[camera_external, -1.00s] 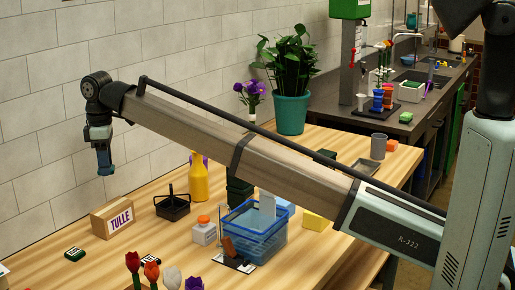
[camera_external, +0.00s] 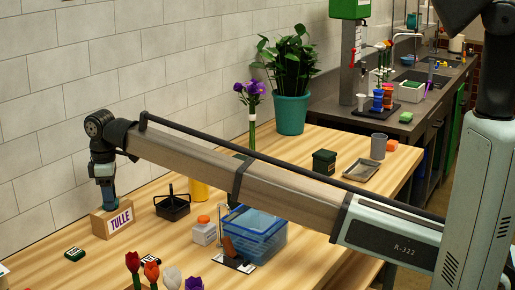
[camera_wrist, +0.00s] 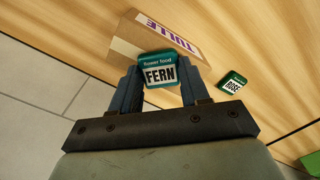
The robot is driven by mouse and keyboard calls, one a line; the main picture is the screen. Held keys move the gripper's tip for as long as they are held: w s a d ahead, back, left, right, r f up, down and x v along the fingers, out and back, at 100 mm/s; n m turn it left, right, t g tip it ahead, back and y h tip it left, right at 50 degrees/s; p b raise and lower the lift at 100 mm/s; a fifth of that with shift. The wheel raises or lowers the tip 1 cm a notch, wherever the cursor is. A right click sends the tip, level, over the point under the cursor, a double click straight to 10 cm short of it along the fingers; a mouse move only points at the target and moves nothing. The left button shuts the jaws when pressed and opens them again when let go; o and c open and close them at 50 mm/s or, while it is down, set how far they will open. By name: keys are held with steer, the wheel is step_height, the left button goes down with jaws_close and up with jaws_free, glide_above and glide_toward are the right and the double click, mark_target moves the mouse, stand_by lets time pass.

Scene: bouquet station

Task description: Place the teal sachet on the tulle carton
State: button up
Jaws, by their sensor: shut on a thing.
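The teal sachet (camera_wrist: 160,60), labelled "flower food FERN", is held between the two fingers of my gripper (camera_wrist: 159,72) in the wrist view. My gripper is shut on it. The tulle carton (camera_wrist: 127,42) is a brown box with purple "TULLE" lettering and lies just beyond and below the sachet in that view. In the external view my gripper (camera_external: 108,205) points down at the top of the carton (camera_external: 113,225).
A dark green "ROSE" sachet (camera_wrist: 232,80) lies on the wooden table beside the carton; it also shows in the external view (camera_external: 74,254). A black caddy (camera_external: 173,208) stands right of the carton. Flowers (camera_external: 150,270) stand at the front. The tiled wall is behind.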

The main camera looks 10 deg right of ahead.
steer(key=shift+f, duration=0.1)
steer(key=o, duration=1)
step_height(320, 180, up, 12)
steer(key=shift+r, duration=0.15)
stand_by(0.3)
